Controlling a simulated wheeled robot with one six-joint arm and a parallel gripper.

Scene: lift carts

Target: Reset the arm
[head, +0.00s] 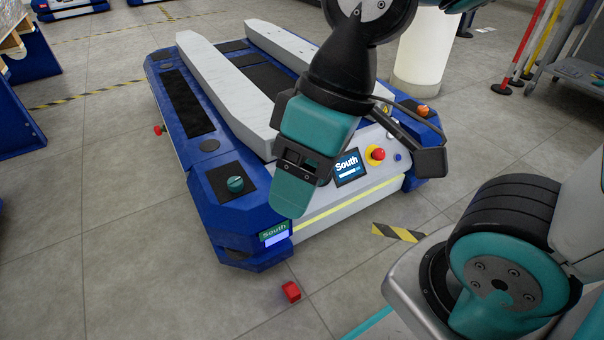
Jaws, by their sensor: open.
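My gripper (365,178) hangs from my arm in the upper middle of the head view, in front of the end of a blue lift cart (232,200). The gripper hides part of the cart's front panel. The cart's screen (348,168) reads "South". A red button (378,153) on a yellow ring sits right of the screen.
A red block (291,291) lies on the floor in front of the cart. Two grey rails (230,95) run along the cart's top. A white cylinder (422,55) stands behind. Red and yellow posts (520,50) and a grey trolley (580,72) are at right.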

